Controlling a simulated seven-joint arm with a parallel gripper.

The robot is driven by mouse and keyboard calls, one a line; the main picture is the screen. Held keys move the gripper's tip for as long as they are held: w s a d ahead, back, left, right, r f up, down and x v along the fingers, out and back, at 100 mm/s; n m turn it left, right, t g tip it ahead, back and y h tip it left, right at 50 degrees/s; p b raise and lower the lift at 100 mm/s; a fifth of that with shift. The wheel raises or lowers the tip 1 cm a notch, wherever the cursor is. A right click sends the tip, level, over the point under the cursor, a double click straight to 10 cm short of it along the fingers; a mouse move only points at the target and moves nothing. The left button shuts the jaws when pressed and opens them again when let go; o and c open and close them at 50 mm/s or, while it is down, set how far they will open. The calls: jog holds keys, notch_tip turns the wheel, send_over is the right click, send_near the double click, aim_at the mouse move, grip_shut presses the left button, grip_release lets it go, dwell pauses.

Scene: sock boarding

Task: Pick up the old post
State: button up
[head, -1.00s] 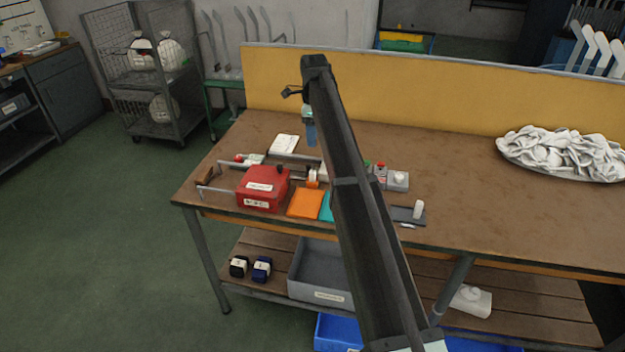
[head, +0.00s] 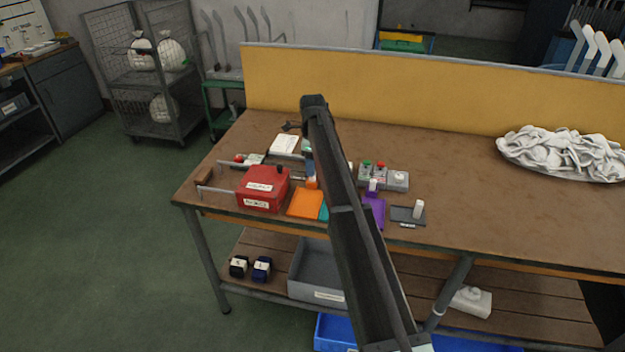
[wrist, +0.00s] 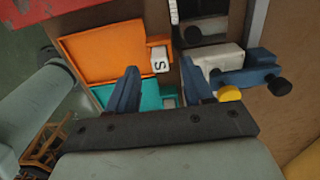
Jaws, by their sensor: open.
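A small white post marked S (wrist: 160,60) lies at the edge of an orange board (wrist: 108,52) in the wrist view; the head view also shows the orange board (head: 304,203). My gripper (wrist: 161,68) is open and points down at the table, with the S post between its fingertips in the picture and not gripped. Other white posts are on a purple board (head: 373,210) and on a dark grey plate (head: 405,216). I cannot tell from the pictures which post is the old one. My arm hides part of the table in the head view.
A red box (head: 263,189) stands left of the orange board. A teal board (wrist: 135,96) lies beside it. Blue parts with dark knobs (wrist: 245,75) and a white block (wrist: 215,62) sit close to the right finger. The table's right half is mostly clear, with white cloth (head: 562,155) farther right.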

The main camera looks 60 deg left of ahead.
aim_at(312, 179)
notch_tip(312, 179, down, 2)
jog(key=shift+f, duration=0.1)
grip_shut()
dwell(0.5)
